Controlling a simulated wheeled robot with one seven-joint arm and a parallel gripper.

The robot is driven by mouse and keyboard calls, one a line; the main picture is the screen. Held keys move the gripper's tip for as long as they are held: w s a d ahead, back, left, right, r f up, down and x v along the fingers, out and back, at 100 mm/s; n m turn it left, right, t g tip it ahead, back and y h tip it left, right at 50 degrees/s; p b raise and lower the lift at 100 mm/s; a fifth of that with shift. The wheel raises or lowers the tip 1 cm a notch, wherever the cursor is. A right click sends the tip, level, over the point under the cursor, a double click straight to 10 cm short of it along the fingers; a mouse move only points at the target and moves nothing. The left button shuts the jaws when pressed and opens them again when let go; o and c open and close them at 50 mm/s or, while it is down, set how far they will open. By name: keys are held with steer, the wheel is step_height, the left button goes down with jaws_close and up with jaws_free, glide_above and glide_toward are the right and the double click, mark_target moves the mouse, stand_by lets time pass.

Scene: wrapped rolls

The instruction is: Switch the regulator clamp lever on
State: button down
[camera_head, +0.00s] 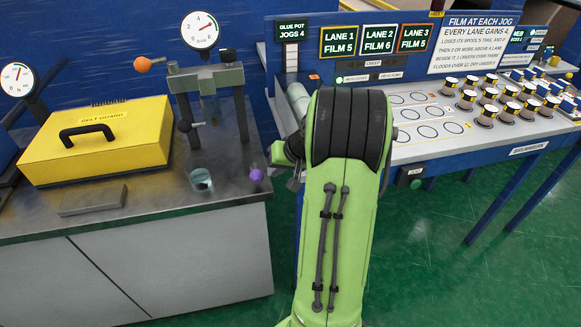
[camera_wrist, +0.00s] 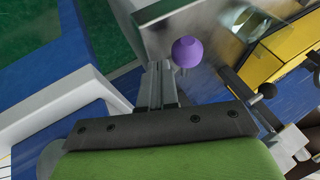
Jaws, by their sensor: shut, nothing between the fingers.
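A regulator clamp (camera_head: 207,78) stands on the grey counter in the head view, with a round gauge (camera_head: 200,30) on top. A lever with an orange ball end (camera_head: 143,65) sticks out to its left; it appears to be the clamp lever. A purple ball (camera_head: 257,175) sits near the counter's right edge and also shows in the wrist view (camera_wrist: 186,52). My gripper (camera_wrist: 157,72) is shut and empty, just left of the purple ball in the wrist view. Whether they touch is unclear. In the head view my arm mostly hides the gripper.
A yellow belt guard (camera_head: 100,140) with a black handle lies on the counter (camera_head: 150,203), left of the clamp. A clear cup (camera_head: 201,180) stands before the clamp. A blue lane bench (camera_head: 475,140) with several wrapped rolls is at right. Green floor lies open in front.

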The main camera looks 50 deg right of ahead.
steer(key=shift+w+a, duration=0.35)
steer(key=shift+a, duration=0.05)
